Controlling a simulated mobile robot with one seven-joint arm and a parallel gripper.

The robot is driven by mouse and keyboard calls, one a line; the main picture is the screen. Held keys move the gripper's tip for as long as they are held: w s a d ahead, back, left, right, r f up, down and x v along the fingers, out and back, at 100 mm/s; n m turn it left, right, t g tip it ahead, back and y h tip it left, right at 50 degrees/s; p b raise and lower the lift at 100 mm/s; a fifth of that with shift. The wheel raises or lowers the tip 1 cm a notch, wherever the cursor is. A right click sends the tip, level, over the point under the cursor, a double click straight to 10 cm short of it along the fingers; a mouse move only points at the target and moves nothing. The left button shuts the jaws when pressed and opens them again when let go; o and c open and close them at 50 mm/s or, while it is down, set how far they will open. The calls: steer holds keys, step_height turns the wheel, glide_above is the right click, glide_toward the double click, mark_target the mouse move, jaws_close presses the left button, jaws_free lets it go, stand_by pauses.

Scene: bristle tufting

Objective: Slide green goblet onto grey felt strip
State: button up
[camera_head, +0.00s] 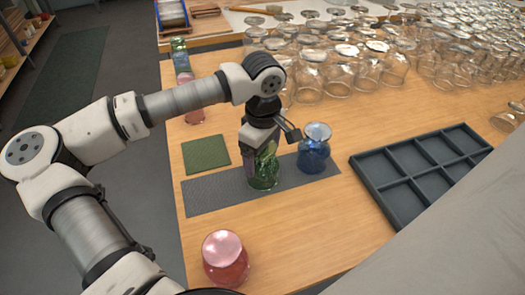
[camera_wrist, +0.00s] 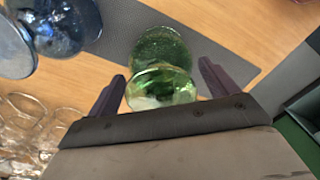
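The green goblet (camera_head: 264,172) stands on the grey felt strip (camera_head: 212,194), near the strip's middle. My gripper (camera_head: 272,143) is over its upper part and hides some of it. In the wrist view the goblet (camera_wrist: 162,88) lies between the two fingers of my gripper (camera_wrist: 162,72). The fingers are spread, one on each side; whether either touches the glass is hard to tell. The strip (camera_wrist: 112,28) also shows beneath the goblet there.
A blue goblet (camera_head: 314,152) stands close by at the strip's right end. A pink goblet (camera_head: 225,260) stands at the front, and a green mat (camera_head: 205,153) lies behind the strip. A dark compartment tray (camera_head: 422,168) is right. Many clear glasses (camera_head: 340,78) fill the back.

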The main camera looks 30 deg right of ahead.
step_height(320, 180, up, 14)
steer(key=b, duration=0.1)
stand_by(0.6)
steer(key=shift+f, duration=0.1)
stand_by(0.3)
